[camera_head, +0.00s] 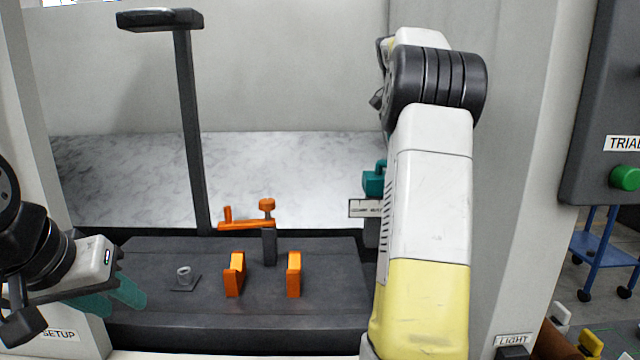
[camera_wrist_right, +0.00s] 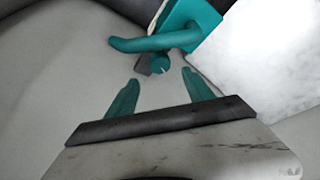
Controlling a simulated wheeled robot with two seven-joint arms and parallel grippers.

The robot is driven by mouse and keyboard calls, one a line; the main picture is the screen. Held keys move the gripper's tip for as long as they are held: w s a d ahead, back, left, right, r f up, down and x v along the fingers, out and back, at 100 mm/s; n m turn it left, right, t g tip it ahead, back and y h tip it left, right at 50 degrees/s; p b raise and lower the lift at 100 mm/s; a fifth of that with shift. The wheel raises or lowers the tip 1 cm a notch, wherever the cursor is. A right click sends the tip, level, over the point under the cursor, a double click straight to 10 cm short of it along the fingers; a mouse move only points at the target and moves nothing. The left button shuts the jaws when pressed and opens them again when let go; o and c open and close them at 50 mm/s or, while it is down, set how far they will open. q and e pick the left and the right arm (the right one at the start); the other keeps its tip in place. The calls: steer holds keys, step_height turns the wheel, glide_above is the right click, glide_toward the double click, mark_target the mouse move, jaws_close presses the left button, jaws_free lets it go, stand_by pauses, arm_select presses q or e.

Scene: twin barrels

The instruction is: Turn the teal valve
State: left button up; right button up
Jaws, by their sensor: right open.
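The teal valve (camera_head: 375,180) shows only in part in the head view, beside my right arm, which hides the rest. In the right wrist view it has a square teal body (camera_wrist_right: 190,15), a curved lever (camera_wrist_right: 150,43) reaching left and a small round teal end (camera_wrist_right: 160,63) below it. My right gripper (camera_wrist_right: 160,77) is open and empty, its fingertips just short of the valve and apart from the lever. In the head view my right arm hides this gripper. My left gripper (camera_head: 118,291) is at the lower left, far from the valve; its finger gap is unclear.
A dark bench (camera_head: 200,325) carries two orange blocks (camera_head: 234,274) and a small grey fitting (camera_head: 184,277). An orange valve (camera_head: 266,207) stands behind them. A tall dark post (camera_head: 188,130) rises at left. A panel with a green button (camera_head: 625,178) is at right.

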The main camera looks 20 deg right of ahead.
steer(key=s+a+f+n+t+y, duration=0.1)
steer(key=s+a+n+y, duration=0.1)
steer(key=s+a+n, duration=0.2)
steer(key=s+a+f+n+t+y, duration=0.2)
steer(key=s+a, duration=0.8)
steer(key=a, duration=1)
steer(key=n, duration=0.2)
steer(key=shift+s+a+f+n, duration=0.2)
steer(key=shift+s+a+n, duration=0.1)
steer(key=shift+n, duration=0.1)
steer(key=w+d+r+m+h, duration=0.1)
steer(key=w+d, duration=0.3)
steer(key=d, duration=0.5)
steer(key=w+d+r+m+g, duration=0.1)
steer(key=w+d, duration=0.4)
steer(key=d, duration=0.4)
steer(key=w+d+r+m+h, duration=0.1)
steer(key=w+d, duration=0.3)
steer(key=d, duration=0.4)
steer(key=x, duration=0.7)
steer(key=shift+d+f, duration=0.1)
